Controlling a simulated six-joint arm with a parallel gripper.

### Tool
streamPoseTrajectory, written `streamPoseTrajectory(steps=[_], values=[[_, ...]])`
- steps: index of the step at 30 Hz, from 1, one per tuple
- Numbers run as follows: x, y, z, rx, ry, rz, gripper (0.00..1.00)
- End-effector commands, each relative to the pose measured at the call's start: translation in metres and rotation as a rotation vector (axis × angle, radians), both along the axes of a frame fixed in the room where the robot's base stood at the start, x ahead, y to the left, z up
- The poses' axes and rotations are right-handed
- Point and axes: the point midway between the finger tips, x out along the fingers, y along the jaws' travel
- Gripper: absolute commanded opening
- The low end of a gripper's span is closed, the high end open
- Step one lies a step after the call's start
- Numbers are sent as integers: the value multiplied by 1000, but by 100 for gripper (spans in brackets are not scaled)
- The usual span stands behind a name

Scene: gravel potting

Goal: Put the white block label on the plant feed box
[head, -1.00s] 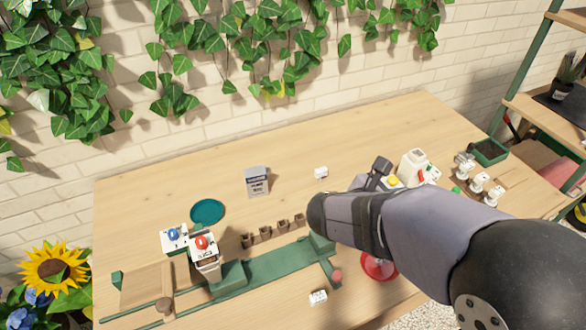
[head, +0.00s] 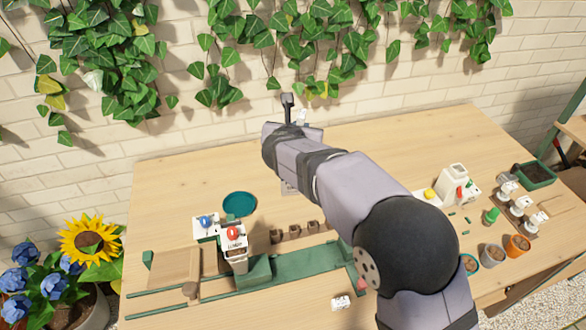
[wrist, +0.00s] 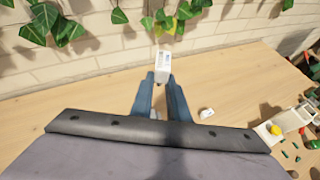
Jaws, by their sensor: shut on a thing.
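My gripper (wrist: 160,88) is shut on a small white block label (wrist: 162,66), held between its fingertips above the table in the wrist view. In the head view the gripper is raised over the back of the table, with a bit of the white label (head: 303,117) showing beside it. I cannot tell the gap between label and box.
Another white block (wrist: 207,113) lies on the table at right in the wrist view. One more (head: 341,302) lies near the front. A teal saucer (head: 239,204) and green rail (head: 300,259) are left of my arm.

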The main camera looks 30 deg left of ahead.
Motion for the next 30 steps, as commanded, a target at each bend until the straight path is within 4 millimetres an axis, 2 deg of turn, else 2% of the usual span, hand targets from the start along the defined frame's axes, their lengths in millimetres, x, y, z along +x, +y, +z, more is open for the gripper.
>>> streamPoseTrajectory(steps=[1, 4, 13, 23, 30], values=[[-1, 11, 1, 2, 2, 27, 0], [-4, 25, 1, 1, 6, 69, 0], [-3, 22, -37, -2, 10, 61, 0], [-3, 21, -51, -1, 12, 60, 0], [-3, 21, -85, -4, 13, 61, 0]])
